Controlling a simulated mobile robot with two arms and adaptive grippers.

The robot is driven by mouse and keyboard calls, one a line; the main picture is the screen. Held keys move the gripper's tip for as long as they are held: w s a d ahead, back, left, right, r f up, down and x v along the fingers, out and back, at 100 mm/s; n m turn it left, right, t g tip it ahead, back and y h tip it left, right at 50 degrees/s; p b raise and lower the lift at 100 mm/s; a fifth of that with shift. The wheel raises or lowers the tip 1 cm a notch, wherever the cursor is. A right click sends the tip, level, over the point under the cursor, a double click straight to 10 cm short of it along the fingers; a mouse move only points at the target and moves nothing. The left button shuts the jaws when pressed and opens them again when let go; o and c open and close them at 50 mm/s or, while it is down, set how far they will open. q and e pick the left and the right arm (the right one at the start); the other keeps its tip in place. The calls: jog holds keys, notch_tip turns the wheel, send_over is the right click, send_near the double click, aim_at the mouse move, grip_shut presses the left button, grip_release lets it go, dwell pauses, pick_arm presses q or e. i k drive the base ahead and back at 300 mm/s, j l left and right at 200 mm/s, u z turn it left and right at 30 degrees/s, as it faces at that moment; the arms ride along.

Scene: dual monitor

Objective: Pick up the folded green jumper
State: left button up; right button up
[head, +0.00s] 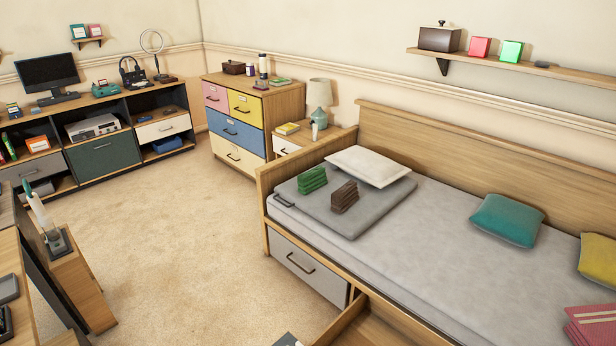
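The folded green jumper (312,180) rests on a flat grey board or case (355,222) on the bed, just in front of the white pillow (369,166). It is a small, thick folded stack. A folded brown garment (344,197) sits close beside it to the right and nearer to me. Neither of my grippers can be made out in the head view.
The bed (455,237) has a wooden side rail and grey drawers (308,267) below; one drawer (375,325) looks open. A teal cushion (506,220) lies farther right. Open carpet (170,235) lies left of the bed. A wooden desk edge (15,275) stands at lower left.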

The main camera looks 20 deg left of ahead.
aim_at(309, 182)
jog(key=i+j, duration=0.45)
jog(key=j, duration=0.15)
jog(key=i+j, duration=0.4)
jog(key=j, duration=0.25)
jog(key=i+j, duration=0.45)
jog(key=j, duration=0.15)
